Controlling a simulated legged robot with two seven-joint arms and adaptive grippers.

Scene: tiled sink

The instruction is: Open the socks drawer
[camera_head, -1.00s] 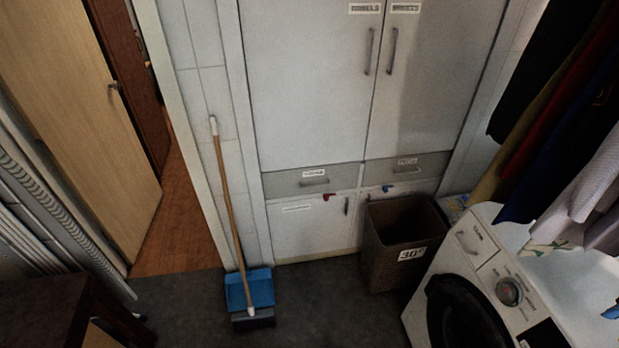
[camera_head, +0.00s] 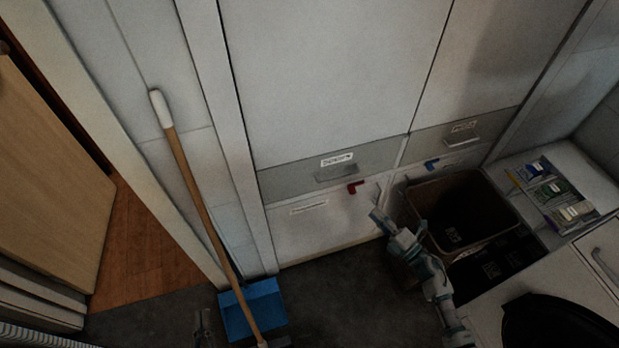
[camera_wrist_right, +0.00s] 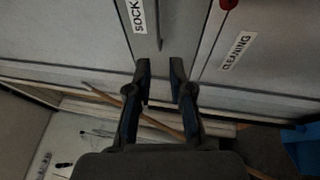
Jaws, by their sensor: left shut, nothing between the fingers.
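The socks drawer (camera_head: 290,182) is the left one of two shallow grey drawers. It looks shut, with a white label and a metal handle (camera_head: 337,178). In the right wrist view its "SOCK" label (camera_wrist_right: 137,15) and its handle (camera_wrist_right: 158,28) are close ahead. My right gripper (camera_head: 377,214) is low and to the right of the handle in the head view. In the right wrist view its fingers (camera_wrist_right: 160,66) are apart and empty, with the handle just beyond their tips. My left gripper (camera_head: 204,322) is dark, low near the blue dustpan, and shut on nothing.
A red hook (camera_head: 354,187) sticks out just below the socks drawer. A dark bin (camera_head: 496,233) stands beside my right arm. A broom (camera_head: 190,170) leans on the wall with a blue dustpan (camera_head: 262,305) at its foot. A washing machine (camera_head: 485,324) is at right.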

